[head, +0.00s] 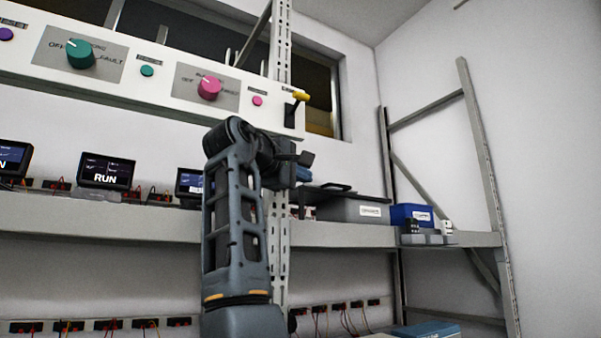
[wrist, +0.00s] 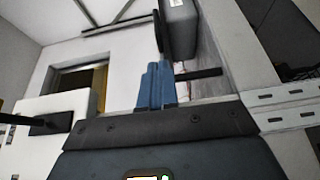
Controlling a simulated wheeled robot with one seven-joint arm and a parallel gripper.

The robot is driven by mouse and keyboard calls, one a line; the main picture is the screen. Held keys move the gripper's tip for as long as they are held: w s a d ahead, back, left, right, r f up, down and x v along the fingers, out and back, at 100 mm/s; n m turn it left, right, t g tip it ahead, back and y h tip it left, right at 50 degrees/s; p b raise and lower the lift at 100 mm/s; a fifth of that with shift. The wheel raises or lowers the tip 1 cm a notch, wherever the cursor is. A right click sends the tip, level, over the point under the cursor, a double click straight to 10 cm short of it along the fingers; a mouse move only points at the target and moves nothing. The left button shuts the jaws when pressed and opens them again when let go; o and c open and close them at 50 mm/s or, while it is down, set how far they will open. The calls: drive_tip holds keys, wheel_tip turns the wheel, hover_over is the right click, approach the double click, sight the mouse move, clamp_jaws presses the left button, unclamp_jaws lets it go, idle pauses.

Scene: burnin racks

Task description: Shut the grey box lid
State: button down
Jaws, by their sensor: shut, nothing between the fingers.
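The grey box (head: 350,210) with a white label stands on the shelf, right of my arm in the head view. A thin dark plate, seemingly its lid (head: 325,187), shows at its top and reaches left past the box; its angle is hard to tell. In the wrist view the grey box (wrist: 181,27) is at the top, with a dark edge (wrist: 158,35) along its left side. My gripper (head: 307,158) is above and left of the box in the head view. Its blue fingers (wrist: 155,75) are together and empty, apart from the box in the picture.
A blue box (head: 411,214) and small dark items stand right of the grey box on the shelf (head: 140,223). A white panel with knobs (head: 150,75) and a yellow-tipped lever (head: 301,97) hangs above. A perforated metal upright (head: 281,45) stands behind my arm.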

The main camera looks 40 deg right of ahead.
sight(325, 186)
drive_tip(key=p+x, duration=0.1)
drive_tip(key=x, duration=0.5)
drive_tip(key=shift+d+p, duration=0.25)
drive_tip(key=shift+p, duration=0.05)
